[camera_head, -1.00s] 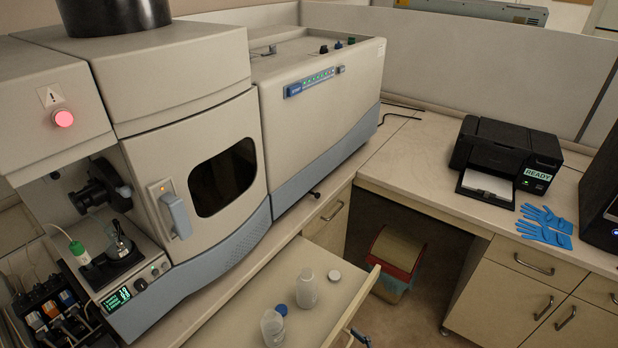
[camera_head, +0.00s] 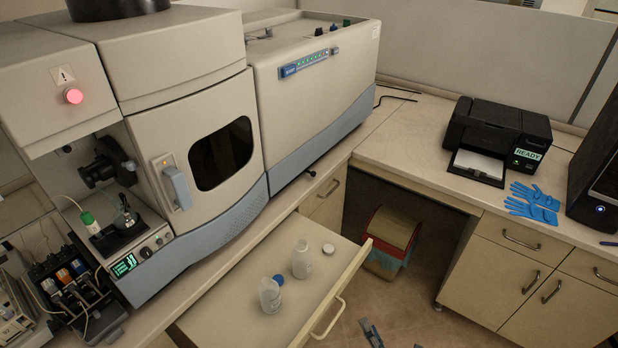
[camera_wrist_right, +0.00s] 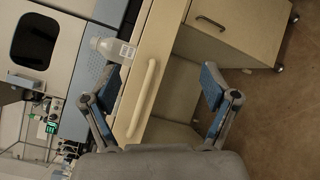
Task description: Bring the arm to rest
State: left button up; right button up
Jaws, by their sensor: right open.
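My right gripper (camera_head: 392,338) shows only by its fingertips at the bottom edge of the head view, in front of the open drawer (camera_head: 225,322) and to the right of its handle (camera_head: 328,320). In the right wrist view my right gripper (camera_wrist_right: 160,86) is open, its two blue-padded fingers wide apart with nothing between them. The drawer handle (camera_wrist_right: 142,100) shows beyond the fingers, apart from them as far as I can tell. The rest of the right arm is out of the head view. My left gripper is in neither view.
The drawer holds two clear bottles (camera_head: 301,259) (camera_head: 269,297), a blue cap (camera_head: 278,280) and a white cap (camera_head: 328,249). The spectrometer (camera_head: 205,75) stands left. A printer (camera_head: 497,140) and blue gloves (camera_head: 535,203) lie on the right counter. A bin (camera_head: 388,240) stands beneath.

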jog(key=s+d+f+m+g+h, duration=0.25)
jog(key=f+m, duration=0.25)
jog(key=f, duration=0.3)
jog(key=s+d+f+m+g+h+p, duration=0.1)
jog(key=s+d+f+m+g+h, duration=0.15)
jog(key=f+m, duration=0.4)
jog(key=s+d+f+m+g+h, duration=0.25)
jog(key=s+f+m, duration=0.2)
jog(key=f, duration=0.35)
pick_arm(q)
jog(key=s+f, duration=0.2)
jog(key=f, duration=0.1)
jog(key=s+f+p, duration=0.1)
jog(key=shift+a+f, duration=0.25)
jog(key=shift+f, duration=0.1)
pick_arm(e)
jog(key=s+a+f+m+g+y, duration=0.1)
jog(key=s+f+m+g, duration=0.3)
jog(key=s, duration=0.5)
jog(key=s+a+f+m+g+y, duration=0.1)
jog(key=s+f+m+g, duration=0.3)
jog(key=s+f, duration=0.5)
jog(key=shift+s+a+f, duration=0.2)
jog(key=shift+s+a, duration=0.15)
jog(key=shift+a, duration=0.2)
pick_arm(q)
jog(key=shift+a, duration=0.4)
pick_arm(e)
jog(key=shift+a+r, duration=0.1)
jog(key=shift+a, duration=0.15)
